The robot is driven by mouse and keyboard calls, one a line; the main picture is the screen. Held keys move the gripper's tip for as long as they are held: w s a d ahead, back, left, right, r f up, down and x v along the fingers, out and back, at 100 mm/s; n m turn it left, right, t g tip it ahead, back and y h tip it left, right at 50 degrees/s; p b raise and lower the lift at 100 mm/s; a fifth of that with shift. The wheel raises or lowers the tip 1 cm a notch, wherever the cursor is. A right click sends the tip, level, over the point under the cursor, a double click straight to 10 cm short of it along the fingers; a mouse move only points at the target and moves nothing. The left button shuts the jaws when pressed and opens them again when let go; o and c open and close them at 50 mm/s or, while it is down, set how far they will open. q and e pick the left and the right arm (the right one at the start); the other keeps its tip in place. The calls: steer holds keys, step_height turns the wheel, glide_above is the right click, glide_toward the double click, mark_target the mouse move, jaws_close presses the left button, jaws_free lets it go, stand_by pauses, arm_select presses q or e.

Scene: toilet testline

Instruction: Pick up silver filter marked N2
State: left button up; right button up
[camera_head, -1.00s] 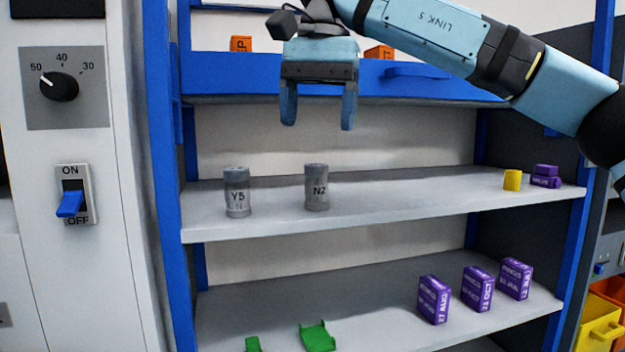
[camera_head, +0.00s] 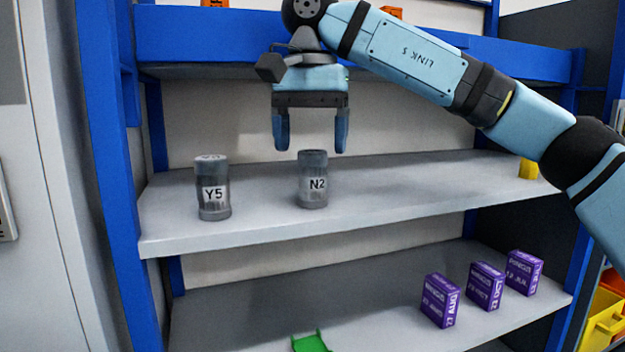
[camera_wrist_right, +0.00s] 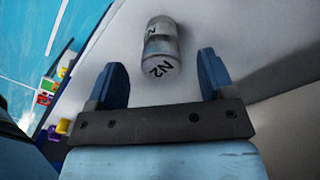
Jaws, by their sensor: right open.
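The silver filter marked N2 (camera_head: 313,181) stands upright on the middle shelf (camera_head: 400,203). A similar filter marked Y5 (camera_head: 212,188) stands to its left. My right gripper (camera_head: 311,146) points down with its two blue fingers apart and empty, appearing just above the N2 filter in the head view. In the right wrist view, the N2 filter (camera_wrist_right: 161,48) shows beyond the gap between the open fingers (camera_wrist_right: 163,82), with nothing between them. My left gripper is not in view.
Purple boxes (camera_head: 440,300) and a green part (camera_head: 311,342) are on the lower shelf. A yellow block (camera_head: 528,169) sits at the middle shelf's right end. A blue beam (camera_head: 200,45) runs across above, and a blue post (camera_head: 104,150) stands at left.

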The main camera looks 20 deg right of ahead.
mark_target(313, 178)
steer(key=shift+s+f, duration=0.1)
steer(key=shift+f, duration=0.35)
steer(key=f, duration=0.2)
steer(key=f+p, duration=0.1)
steer(key=f, duration=0.1)
steer(key=shift+w+d+p, duration=0.15)
steer(key=shift+w+p, duration=0.15)
steer(key=shift+w, duration=0.1)
steer(key=shift+f, duration=0.2)
steer(key=shift+s, duration=0.15)
steer(key=shift+c, duration=1.3)
steer(key=c, duration=0.7)
steer(key=shift+c, duration=0.3)
steer(key=shift+r, duration=0.1)
